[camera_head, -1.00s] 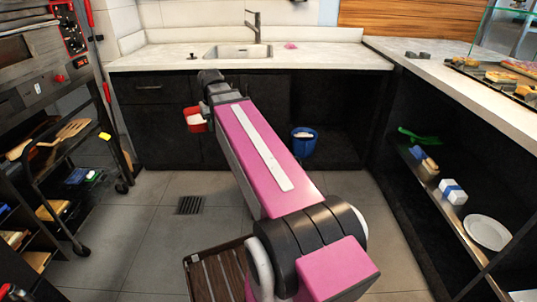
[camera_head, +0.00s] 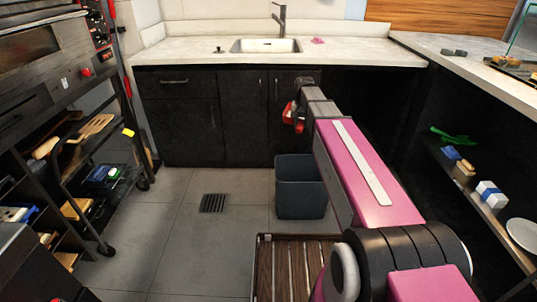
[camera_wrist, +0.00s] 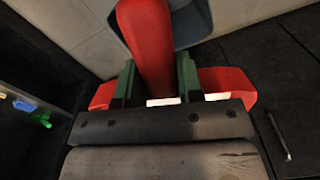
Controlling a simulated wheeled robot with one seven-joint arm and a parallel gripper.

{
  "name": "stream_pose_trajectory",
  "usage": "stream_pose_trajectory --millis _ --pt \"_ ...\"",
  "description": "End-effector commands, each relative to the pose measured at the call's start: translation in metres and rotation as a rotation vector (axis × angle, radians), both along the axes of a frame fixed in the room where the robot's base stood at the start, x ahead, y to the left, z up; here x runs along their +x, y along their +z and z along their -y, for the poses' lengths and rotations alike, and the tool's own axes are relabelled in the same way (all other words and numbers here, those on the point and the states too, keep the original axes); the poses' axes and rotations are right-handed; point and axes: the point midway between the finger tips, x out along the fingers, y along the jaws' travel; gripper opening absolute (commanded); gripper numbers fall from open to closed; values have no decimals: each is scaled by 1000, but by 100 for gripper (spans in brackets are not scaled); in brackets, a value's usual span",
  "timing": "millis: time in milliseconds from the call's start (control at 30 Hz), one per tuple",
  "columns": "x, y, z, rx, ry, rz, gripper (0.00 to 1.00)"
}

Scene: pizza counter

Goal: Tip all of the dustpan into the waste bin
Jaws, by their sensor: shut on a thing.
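The red dustpan (camera_head: 292,115) is at the end of my arm in the head view, mostly hidden behind the wrist. In the wrist view its red handle (camera_wrist: 147,35) lies between the green fingers of my gripper (camera_wrist: 158,82), which is shut on it. Red sides of the pan (camera_wrist: 228,84) show beyond the fingers, with bits of white near them. How much lies in the pan is hidden. The waste bin (camera_head: 301,190) is an open dark blue-grey box on the floor, below the dustpan. Its grey rim seems to show behind the handle in the wrist view (camera_wrist: 196,18).
Black cabinets (camera_head: 195,130) and the sink counter (camera_head: 210,50) stand behind the bin. A brown slatted thing (camera_head: 290,265) is on the floor in front. A shelf cart (camera_head: 110,185) is at left, shelves (camera_head: 480,195) at right. Floor around the drain (camera_head: 212,203) is clear.

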Motion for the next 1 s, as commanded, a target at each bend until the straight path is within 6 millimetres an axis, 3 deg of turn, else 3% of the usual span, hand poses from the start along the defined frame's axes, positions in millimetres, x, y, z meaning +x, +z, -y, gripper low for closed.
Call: stream_pose_trajectory --millis 33,100,500,800,1000 --pt "22 -16 -9 0 -24 -3 0" --pt "40 -36 -19 0 -64 -3 0" --pt "127 -156 -81 0 -274 -2 0" --pt "174 -253 -128 -1 -419 -3 0" --pt "189 -299 -149 -1 -486 0 0"
